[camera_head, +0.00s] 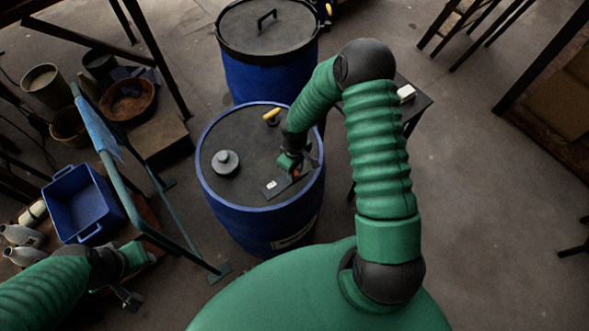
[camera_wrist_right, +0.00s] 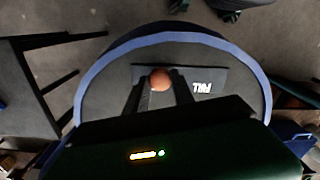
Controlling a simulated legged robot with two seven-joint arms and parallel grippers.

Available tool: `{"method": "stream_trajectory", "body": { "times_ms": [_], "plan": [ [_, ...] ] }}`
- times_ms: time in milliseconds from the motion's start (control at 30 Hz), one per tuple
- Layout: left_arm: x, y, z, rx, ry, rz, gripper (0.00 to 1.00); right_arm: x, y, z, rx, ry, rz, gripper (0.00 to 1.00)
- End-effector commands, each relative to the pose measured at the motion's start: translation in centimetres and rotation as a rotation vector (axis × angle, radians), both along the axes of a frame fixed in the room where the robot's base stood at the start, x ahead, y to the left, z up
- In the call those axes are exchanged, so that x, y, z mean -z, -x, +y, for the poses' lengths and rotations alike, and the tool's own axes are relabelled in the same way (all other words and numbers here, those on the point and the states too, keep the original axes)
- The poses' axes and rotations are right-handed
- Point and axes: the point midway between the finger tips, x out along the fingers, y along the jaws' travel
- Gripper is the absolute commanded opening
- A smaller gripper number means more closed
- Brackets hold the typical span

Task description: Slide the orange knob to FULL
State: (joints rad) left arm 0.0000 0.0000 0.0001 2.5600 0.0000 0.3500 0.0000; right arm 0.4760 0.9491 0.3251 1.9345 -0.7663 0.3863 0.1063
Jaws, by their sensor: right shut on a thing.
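The orange knob (camera_wrist_right: 160,79) sits between the fingertips of my right gripper (camera_wrist_right: 158,92) in the right wrist view. The fingers are shut on it. It rides on a dark plate (camera_wrist_right: 142,72) with a white FULL label (camera_wrist_right: 202,88), which lies to the right of the knob with a gap between. In the head view my right gripper (camera_head: 298,170) is over the right part of the blue vat's dark lid (camera_head: 235,140), and the plate (camera_head: 275,186) shows partly beside it. My left gripper (camera_head: 130,298) is at lower left, away from the vat; its jaw opening is unclear.
The lid also carries a grey round cap (camera_head: 225,162) and a yellow-handled part (camera_head: 271,115). A second lidded blue vat (camera_head: 268,75) stands behind. A teal rail (camera_head: 150,232) and a blue crate (camera_head: 82,202) are at left. Open floor lies at right.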

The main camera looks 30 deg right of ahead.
Motion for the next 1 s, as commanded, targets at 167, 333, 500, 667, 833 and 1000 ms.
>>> {"method": "stream_trajectory", "body": {
  "times_ms": [167, 333, 500, 667, 833, 1000],
  "plan": [
    [0.1, 0.0, 0.0, 0.000, 0.000, 0.000, 0.36, -0.2, -0.6, 0.3, -0.004, 0.002, -0.016, 0.00],
    [1.0, 0.0, 0.0, 0.000, 0.000, 0.000, 0.36, 0.0, -0.5, 3.7, -0.009, -0.002, -0.017, 0.00],
    [1.6, 0.0, 0.0, 0.000, 0.000, 0.000, 0.36, -0.1, -0.2, 6.9, -0.007, -0.003, -0.016, 0.00],
    [1.6, 0.0, 0.0, 0.000, 0.000, 0.000, 0.36, -0.3, -0.1, 7.7, -0.002, -0.005, -0.016, 0.00],
    [1.6, 0.0, 0.0, 0.000, 0.000, 0.000, 0.36, -0.3, 0.0, 7.8, -0.003, -0.007, -0.016, 0.00],
    [1.6, 0.0, 0.0, 0.000, 0.000, 0.000, 0.36, -0.2, 0.1, 7.7, -0.002, -0.004, -0.012, 0.47]
  ]
}}
